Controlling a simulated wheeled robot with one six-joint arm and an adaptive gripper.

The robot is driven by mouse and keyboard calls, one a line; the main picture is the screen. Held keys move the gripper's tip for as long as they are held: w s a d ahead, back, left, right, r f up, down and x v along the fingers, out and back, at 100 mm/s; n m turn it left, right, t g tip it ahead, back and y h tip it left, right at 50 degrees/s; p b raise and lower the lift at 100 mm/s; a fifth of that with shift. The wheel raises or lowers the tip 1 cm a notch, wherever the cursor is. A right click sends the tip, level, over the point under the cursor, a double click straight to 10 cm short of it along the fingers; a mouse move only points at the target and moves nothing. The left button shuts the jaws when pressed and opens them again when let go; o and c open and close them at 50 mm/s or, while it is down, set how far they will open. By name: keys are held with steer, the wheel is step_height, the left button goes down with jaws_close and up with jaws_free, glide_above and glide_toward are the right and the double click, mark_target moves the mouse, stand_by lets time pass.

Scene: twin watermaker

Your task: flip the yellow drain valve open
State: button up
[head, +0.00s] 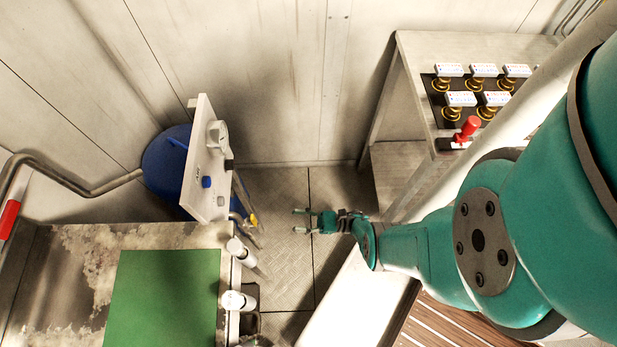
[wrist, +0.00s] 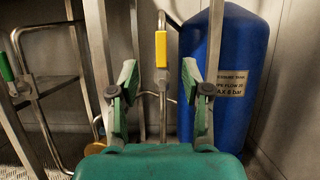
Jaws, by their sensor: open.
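The yellow valve handle (wrist: 161,50) stands upright on a thin metal pipe in the wrist view, just left of the blue tank. In the head view a small yellow part (head: 253,219) shows beside the panel's lower edge; it is probably the same handle. My gripper (head: 297,220) is open and empty, to the right of that yellow part and apart from it. In the wrist view the two fingers of my gripper (wrist: 160,76) stand either side of the pipe's line, with the yellow handle seen between and above the fingertips. The handle's pivot is not clear.
The blue tank (wrist: 222,75) stands close on the right. Metal frame posts (wrist: 101,50) stand on the left, with a green handle (wrist: 6,66) farther left. A grey panel (head: 207,165) and a bench with a green mat (head: 165,295) flank the clear floor (head: 285,270).

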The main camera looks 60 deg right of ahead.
steer(key=shift+s+d, duration=0.8)
steer(key=shift+s, duration=0.3)
steer(key=shift+a, duration=0.1)
